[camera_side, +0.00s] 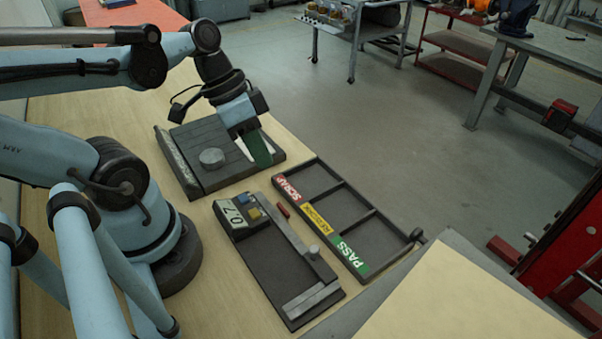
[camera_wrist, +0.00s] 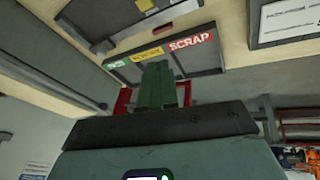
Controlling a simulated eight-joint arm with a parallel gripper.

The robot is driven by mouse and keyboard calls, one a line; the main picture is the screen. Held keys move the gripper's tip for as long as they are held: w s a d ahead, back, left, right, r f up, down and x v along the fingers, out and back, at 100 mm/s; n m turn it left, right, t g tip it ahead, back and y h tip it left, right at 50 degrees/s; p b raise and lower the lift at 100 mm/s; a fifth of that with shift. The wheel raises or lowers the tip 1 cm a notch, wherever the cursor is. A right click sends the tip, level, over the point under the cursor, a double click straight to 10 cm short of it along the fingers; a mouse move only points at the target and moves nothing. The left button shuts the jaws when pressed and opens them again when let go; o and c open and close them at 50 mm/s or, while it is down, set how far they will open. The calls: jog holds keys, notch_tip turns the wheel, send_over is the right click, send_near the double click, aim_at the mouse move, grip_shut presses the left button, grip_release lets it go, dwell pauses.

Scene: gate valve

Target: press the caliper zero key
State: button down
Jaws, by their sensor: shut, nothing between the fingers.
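The caliper (camera_side: 258,262) lies on a dark plate on the wooden table. Its light display (camera_side: 231,214) reads about 0.7. Beside the display are a blue key (camera_side: 242,198) and a yellow key (camera_side: 254,214); I cannot read which is the zero key. A small part of the caliper shows at the top of the wrist view (camera_wrist: 146,5). My gripper (camera_side: 262,161), with green fingers, is shut and empty. It is over the right side of a dark block, behind the caliper and apart from the keys. The shut fingers show in the wrist view (camera_wrist: 160,84).
The dark block (camera_side: 188,181) carries a grey round piece (camera_side: 212,158). A sorting tray (camera_side: 372,222) labelled SCRAP, a yellow label and PASS stands right of the caliper; its compartments look empty. A red piece (camera_side: 283,211) lies beside the caliper. Bare table lies in front of the block.

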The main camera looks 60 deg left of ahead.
aim_at(253, 210)
jog(key=shift+s+d+r+m+g+h, duration=0.25)
jog(key=shift+s+d+r+m+h, duration=0.15)
jog(key=shift+s+m+h, duration=0.2)
jog(key=shift+s+d+r+m+g+h, duration=0.2)
jog(key=shift+s+d+r+m+h, duration=0.1)
jog(key=shift+s+r+m+h, duration=0.25)
jog(key=shift+s+d+r+m+g+h, duration=0.25)
jog(key=shift+s+d+r+m+h, duration=0.1)
jog(key=shift+s+m+h, duration=0.3)
jog(key=shift+f, duration=0.1)
jog(key=shift+f, duration=4.35)
jog(key=shift+f, duration=0.2)
jog(key=shift+f, duration=0.25)
jog(key=shift+f, duration=0.45)
jog(key=shift+r, duration=0.85)
